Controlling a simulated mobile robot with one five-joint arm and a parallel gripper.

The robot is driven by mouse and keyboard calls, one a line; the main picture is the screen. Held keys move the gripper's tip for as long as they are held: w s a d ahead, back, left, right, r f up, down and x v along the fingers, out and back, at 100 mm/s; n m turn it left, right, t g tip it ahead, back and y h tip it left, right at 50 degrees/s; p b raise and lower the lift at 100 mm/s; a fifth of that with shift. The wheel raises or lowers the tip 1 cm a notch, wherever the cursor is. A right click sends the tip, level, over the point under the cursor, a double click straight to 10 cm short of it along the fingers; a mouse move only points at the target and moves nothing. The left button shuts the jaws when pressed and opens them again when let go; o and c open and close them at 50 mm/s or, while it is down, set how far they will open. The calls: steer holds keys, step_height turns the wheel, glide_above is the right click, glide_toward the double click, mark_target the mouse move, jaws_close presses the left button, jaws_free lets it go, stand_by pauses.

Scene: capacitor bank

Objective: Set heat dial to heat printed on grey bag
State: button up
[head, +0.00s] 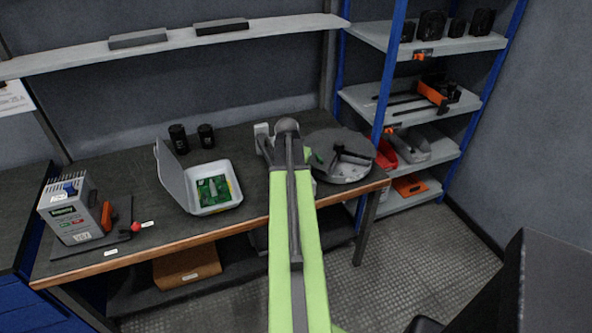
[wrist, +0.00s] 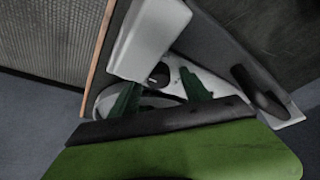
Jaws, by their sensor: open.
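My gripper (wrist: 160,92) is open in the wrist view, with two dark green fingers apart. A small dark round knob (wrist: 159,74) on a pale surface shows beyond and between the fingertips; I cannot tell whether it is the heat dial. No object is visibly held. In the head view my green arm reaches over the bench's right part and hides most of the gripper, beside a round grey unit (head: 353,170). I cannot make out a grey bag or a printed heat value in either view.
The dark bench (head: 120,177) holds a grey boxed device (head: 65,214) at left, an open pale case (head: 215,206) with a green board (head: 212,190), and two black cylinders (head: 179,139). A blue-posted shelf rack (head: 424,41) stands at right. A pale block (wrist: 150,38) is close to the fingers.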

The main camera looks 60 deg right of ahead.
steer(key=p+v, duration=1.6)
steer(key=v, duration=0.1)
steer(key=shift+r, duration=0.25)
steer(key=shift+s+f, duration=0.1)
